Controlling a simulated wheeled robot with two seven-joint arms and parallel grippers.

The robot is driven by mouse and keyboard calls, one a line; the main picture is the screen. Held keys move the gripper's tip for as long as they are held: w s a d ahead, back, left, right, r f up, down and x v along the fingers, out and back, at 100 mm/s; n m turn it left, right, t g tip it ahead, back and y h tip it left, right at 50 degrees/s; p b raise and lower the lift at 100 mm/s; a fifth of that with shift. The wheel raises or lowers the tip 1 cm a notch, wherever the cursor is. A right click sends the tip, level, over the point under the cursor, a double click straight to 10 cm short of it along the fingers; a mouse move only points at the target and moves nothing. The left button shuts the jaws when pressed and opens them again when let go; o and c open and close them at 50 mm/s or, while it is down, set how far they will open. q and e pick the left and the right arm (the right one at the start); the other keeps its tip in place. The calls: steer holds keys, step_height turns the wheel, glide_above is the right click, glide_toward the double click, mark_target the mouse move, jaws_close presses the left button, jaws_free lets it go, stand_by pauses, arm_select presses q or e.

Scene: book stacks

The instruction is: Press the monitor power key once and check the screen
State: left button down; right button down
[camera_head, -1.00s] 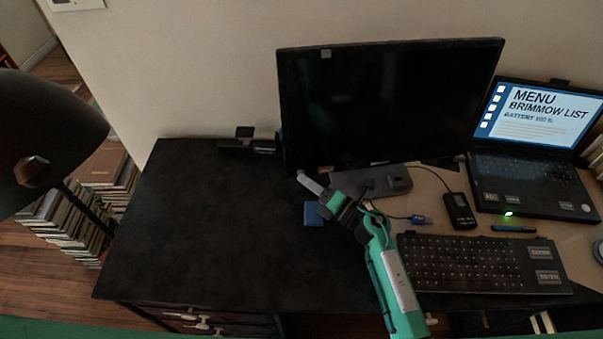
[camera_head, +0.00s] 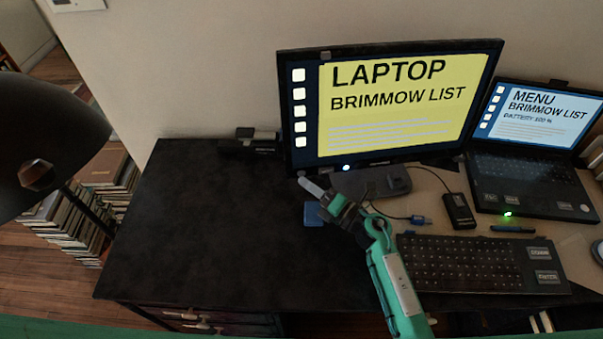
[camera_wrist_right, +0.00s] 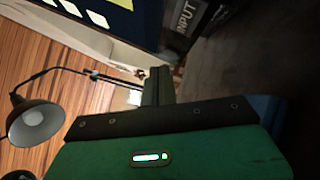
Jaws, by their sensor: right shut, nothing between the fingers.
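The monitor (camera_head: 395,105) stands at the back of the desk. Its screen is lit and reads "LAPTOP" and "BRIMMOW LIST" on yellow, with a column of white icons at left. A small white light (camera_head: 346,167) glows on its lower bezel. My right gripper (camera_head: 309,184) is shut and empty, just below the monitor's lower left corner and apart from the bezel. In the right wrist view its dark fingers (camera_wrist_right: 159,85) point toward the monitor's edge, near a part labelled "INPUT" (camera_wrist_right: 187,17). I cannot make out the power key itself. My left gripper is not in view.
The open laptop (camera_head: 530,145) stands at right, showing "MENU". The keyboard (camera_head: 465,265), a black device (camera_head: 458,210) with a cable and a blue pad (camera_head: 313,214) lie nearby. A lamp (camera_head: 45,140) is at left.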

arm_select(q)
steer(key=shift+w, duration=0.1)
arm_select(e)
steer(key=shift+s, duration=0.1)
steer(key=shift+s+d, duration=0.1)
steer(key=shift+s, duration=0.2)
arm_select(q)
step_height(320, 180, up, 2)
steer(key=shift+p, duration=0.95)
arm_select(e)
steer(key=s, duration=0.3)
steer(key=s+d+r, duration=0.1)
steer(key=s, duration=0.1)
